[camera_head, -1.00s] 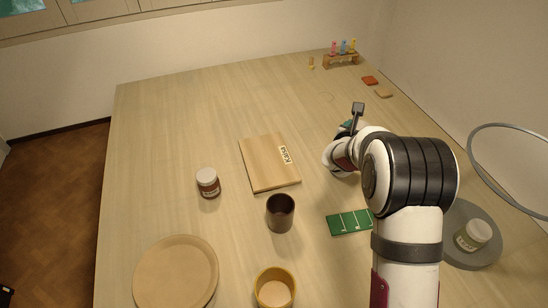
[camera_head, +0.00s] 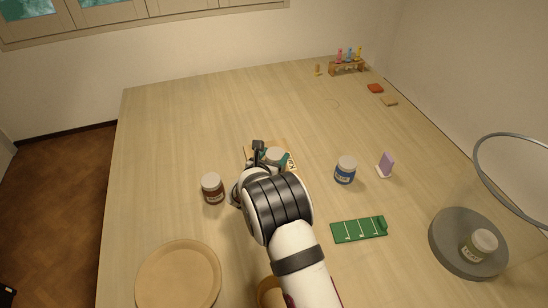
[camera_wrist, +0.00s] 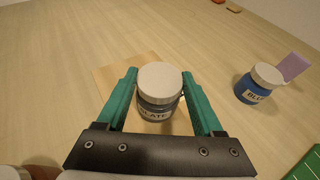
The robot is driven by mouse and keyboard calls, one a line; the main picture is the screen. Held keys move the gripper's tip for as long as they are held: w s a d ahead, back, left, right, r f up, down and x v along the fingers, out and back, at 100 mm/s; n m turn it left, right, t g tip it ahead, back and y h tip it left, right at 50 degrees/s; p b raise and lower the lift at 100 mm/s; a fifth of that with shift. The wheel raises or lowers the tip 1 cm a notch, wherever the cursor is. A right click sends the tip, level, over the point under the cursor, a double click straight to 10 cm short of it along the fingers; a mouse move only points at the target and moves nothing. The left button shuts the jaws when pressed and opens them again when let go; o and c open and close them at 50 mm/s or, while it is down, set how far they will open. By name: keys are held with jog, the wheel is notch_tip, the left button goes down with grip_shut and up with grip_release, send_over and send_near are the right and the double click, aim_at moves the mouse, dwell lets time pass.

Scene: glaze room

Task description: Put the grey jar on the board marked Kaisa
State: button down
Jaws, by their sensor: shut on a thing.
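My gripper (camera_wrist: 158,98) is shut on the grey jar (camera_wrist: 158,108), which has a white lid and a label that reads partly as "LATE". The jar is upright between the teal fingers. In the head view the jar's white lid (camera_head: 275,154) shows just beyond my wrist. The wooden board (camera_wrist: 112,75) lies under and behind the jar in the wrist view. In the head view my arm covers most of the board, and part of its label shows at its right side (camera_head: 291,164). I cannot tell whether the jar touches the board.
A brown jar (camera_head: 212,188) stands left of my wrist. A blue jar (camera_head: 345,170) and a purple card (camera_head: 386,165) stand to the right.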

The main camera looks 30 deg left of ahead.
jog(key=shift+f, duration=0.45)
jog(key=shift+f, duration=0.15)
grip_release()
